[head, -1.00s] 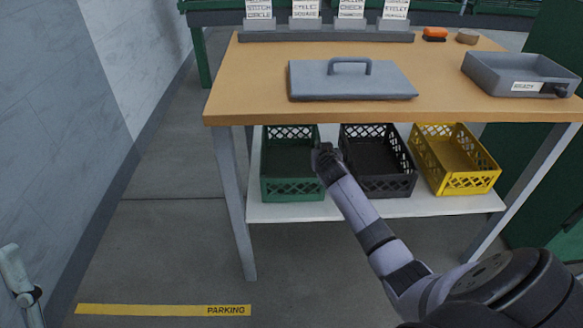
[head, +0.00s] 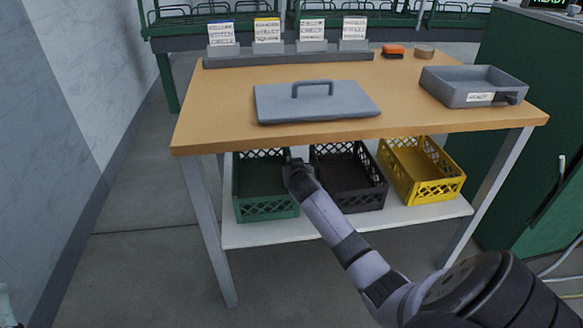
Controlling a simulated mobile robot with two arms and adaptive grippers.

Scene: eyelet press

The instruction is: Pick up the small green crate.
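The small green crate (head: 265,207) stands at the left end of the white lower shelf under the wooden table. It looks empty, and its upper back is partly under the tabletop. My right arm reaches in from the lower right. Its dark gripper (head: 293,166) is at the crate's right side, near the gap to the black crate. The gripper is small and dark here, so I cannot tell whether its fingers are open or whether it touches the crate's rim.
A black crate (head: 362,201) and a yellow crate (head: 436,190) stand to the right on the shelf (head: 262,236). The table (head: 225,135) above carries a grey lid (head: 318,106), a grey tray (head: 447,100) and a card rack (head: 285,58). Table legs flank the shelf; floor at left is clear.

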